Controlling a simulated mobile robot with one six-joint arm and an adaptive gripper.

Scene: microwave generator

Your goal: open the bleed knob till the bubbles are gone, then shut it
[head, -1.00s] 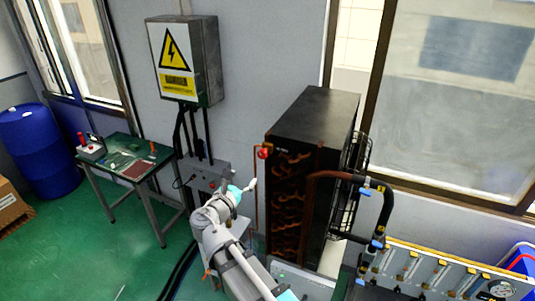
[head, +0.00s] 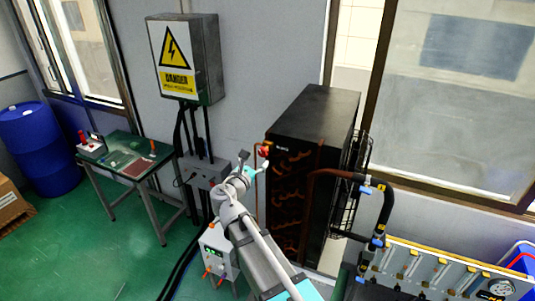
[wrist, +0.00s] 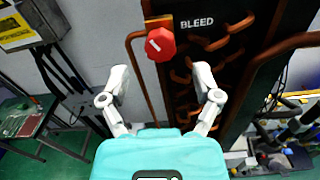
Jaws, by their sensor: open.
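The bleed knob is a red knob (wrist: 161,45) with a white mark, beside the white word BLEED on a dark cabinet (wrist: 258,70). In the head view the knob (head: 264,151) sits on the cabinet's upper left edge, close to my gripper. My gripper (wrist: 160,78) is open and empty in the wrist view, its two fingers apart below the knob and not around it. In the head view my gripper (head: 254,163) is just left of the cabinet (head: 310,120). A copper pipe (wrist: 135,62) runs down from the knob. I cannot make out any bubbles.
Brown pipes (wrist: 235,27) cross the cabinet front. A grey electrical box with a danger sign (head: 185,60) hangs on the wall at left. A small table (head: 125,160) stands at left, and a black hose with blue fittings (head: 383,215) at right.

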